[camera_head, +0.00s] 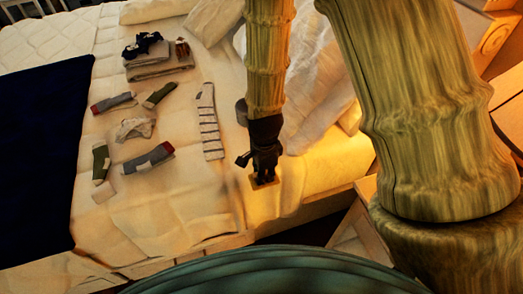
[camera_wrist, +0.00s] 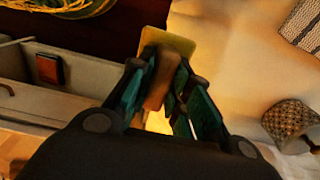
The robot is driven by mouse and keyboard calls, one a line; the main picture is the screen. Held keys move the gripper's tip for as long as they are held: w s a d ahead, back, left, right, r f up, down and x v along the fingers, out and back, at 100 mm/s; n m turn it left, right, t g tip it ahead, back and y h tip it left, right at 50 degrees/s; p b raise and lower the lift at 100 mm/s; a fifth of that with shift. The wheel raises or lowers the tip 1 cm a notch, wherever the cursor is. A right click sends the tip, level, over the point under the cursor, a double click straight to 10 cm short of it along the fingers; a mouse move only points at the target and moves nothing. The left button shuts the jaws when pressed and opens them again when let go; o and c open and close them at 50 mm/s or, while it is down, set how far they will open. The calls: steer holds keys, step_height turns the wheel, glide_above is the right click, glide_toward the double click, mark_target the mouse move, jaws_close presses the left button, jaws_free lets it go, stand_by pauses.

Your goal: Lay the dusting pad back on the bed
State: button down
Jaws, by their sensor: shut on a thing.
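My gripper (camera_head: 264,160) points down over the right side of the bed, near its front edge. It is shut on the dusting pad (camera_head: 262,182), a small tan piece below the fingers. In the wrist view, the fingers (camera_wrist: 162,88) grip the pad's brownish upright part, and a flat yellowish part (camera_wrist: 176,42) shows beyond them. The bed (camera_head: 200,205) has a cream cover. I cannot tell whether the pad touches the cover or hangs just above it.
A striped sock (camera_head: 209,125) lies left of my gripper, with several other socks and folded cloths (camera_head: 160,65) farther left. A woven rolled thing (camera_wrist: 290,122) lies to the right in the wrist view. An open drawer (camera_wrist: 15,70) holding a dark item is beside the bed.

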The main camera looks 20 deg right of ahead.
steer(key=w+d+p, duration=0.1)
steer(key=w, duration=0.4)
steer(key=w+d+f, duration=0.1)
steer(key=w, duration=0.3)
steer(key=w+d+p, duration=0.1)
steer(key=w+d, duration=0.1)
steer(key=w, duration=0.3)
steer(key=shift+w+f+p, duration=0.2)
steer(key=shift+w+p, duration=0.1)
steer(key=shift+w, duration=0.05)
steer(key=shift+a+f+p, duration=0.1)
steer(key=shift+f+p, duration=0.35)
steer(key=shift+f, duration=1.3)
steer(key=shift+f, duration=0.15)
steer(key=c, duration=1.3)
jaws_free()
steer(key=shift+r+b, duration=1)
steer(key=shift+r, duration=5.15)
